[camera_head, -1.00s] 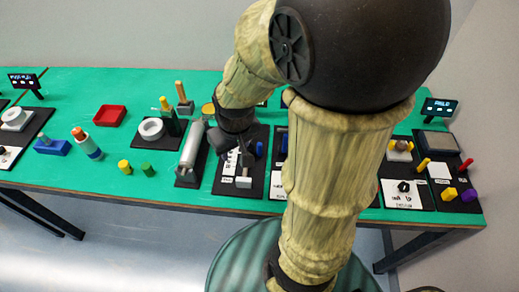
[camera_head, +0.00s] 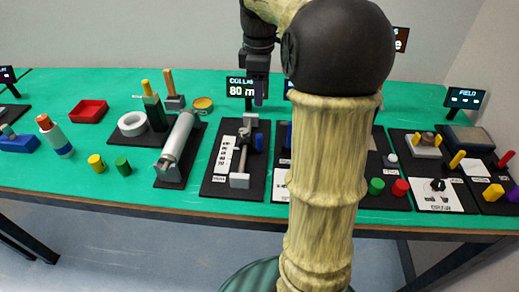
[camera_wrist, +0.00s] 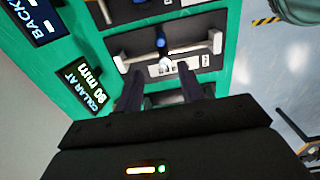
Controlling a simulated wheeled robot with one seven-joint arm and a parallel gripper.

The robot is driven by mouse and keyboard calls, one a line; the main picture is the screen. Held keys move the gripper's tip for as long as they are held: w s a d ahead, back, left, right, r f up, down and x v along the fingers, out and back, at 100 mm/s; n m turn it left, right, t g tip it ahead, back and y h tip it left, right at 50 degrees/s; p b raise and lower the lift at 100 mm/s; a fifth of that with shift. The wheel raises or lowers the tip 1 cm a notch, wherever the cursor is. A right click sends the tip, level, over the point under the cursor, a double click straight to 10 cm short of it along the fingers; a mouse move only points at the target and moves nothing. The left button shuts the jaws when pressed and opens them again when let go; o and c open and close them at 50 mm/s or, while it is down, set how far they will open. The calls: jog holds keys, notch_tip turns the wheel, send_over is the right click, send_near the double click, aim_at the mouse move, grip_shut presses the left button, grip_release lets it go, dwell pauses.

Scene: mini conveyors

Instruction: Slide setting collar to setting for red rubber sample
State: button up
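The collar rig is a black board (camera_head: 212,185) with a rod (camera_head: 243,158) between two grey end blocks. A collar with a blue knob (camera_head: 259,142) sits on the rod, towards its far end in the head view; the blue knob also shows in the wrist view (camera_wrist: 161,41). A white scale card (camera_head: 226,156) lies beside the rod; its marks are too small to read. The display (camera_wrist: 85,88) behind it reads "COLLAR AT 80 mm". My gripper (camera_wrist: 163,90) is open and empty, raised above the back of the rig, apart from the collar.
A grey cylinder stand (camera_head: 177,145) is left of the rig. More boards lie to its right, partly hidden by my arm, one with green and red buttons (camera_head: 400,188). A red tray (camera_head: 88,111) sits on the green table further left. The space above the rig is free.

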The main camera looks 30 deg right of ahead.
aim_at(260, 135)
jog(key=shift+s+r, duration=0.1)
notch_tip(260, 135, down, 17)
jog(key=b, duration=0.4)
jog(key=shift+a+f, duration=0.1)
jog(key=shift+f, duration=0.15)
grip_shut()
